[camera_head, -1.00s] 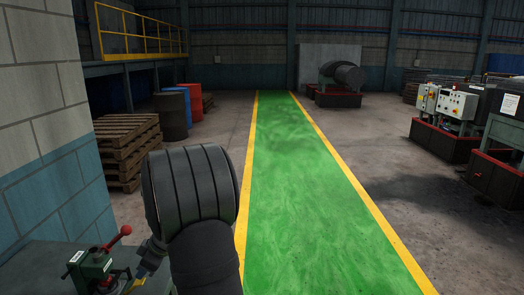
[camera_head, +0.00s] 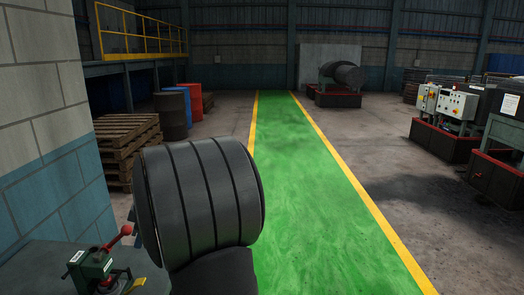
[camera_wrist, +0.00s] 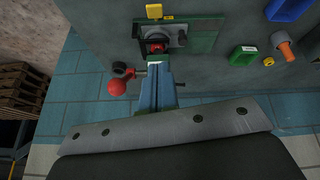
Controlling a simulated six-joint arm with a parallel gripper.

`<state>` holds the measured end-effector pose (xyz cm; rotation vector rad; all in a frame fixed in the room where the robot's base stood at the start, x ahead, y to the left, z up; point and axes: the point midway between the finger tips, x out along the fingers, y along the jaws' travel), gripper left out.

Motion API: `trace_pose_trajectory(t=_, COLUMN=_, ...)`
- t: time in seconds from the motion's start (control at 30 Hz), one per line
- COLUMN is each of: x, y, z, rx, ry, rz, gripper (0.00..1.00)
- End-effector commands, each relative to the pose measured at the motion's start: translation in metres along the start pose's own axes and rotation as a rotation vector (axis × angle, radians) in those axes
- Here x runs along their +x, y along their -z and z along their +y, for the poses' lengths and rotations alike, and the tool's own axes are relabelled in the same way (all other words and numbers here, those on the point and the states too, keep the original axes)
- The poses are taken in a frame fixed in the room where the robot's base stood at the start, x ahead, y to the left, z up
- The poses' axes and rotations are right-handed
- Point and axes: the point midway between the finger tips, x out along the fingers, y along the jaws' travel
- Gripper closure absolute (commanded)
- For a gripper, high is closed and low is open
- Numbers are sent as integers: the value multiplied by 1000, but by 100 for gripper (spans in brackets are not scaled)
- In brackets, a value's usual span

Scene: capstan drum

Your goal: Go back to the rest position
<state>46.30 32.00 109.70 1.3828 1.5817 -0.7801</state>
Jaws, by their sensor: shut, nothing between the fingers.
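In the wrist view my gripper (camera_wrist: 157,68) is a narrow blue-grey shape reaching forward from a bolted metal plate. It is shut and nothing shows in it. Beyond its tip is a green fixture (camera_wrist: 203,36) on the grey bench. A red ball knob (camera_wrist: 117,88) shows just left of the gripper; whether they touch I cannot tell. In the head view the green fixture (camera_head: 96,268) with its red-ended lever (camera_head: 119,238) sits at lower left. My dark ribbed arm fills the lower middle there and hides the gripper.
The wrist view shows a blue bin (camera_wrist: 287,8), an orange-topped item (camera_wrist: 285,49) and a yellow block (camera_wrist: 154,11) on the bench. A block wall (camera_head: 45,110) stands close at left, pallets (camera_head: 125,145) behind. The green walkway (camera_head: 300,200) is clear.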

Motion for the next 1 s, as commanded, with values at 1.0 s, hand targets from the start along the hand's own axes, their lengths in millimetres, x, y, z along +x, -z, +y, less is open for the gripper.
trace_pose_trajectory(t=1.0, x=-57, y=62, z=-27, rx=-1236, ry=146, rz=-372, gripper=100)
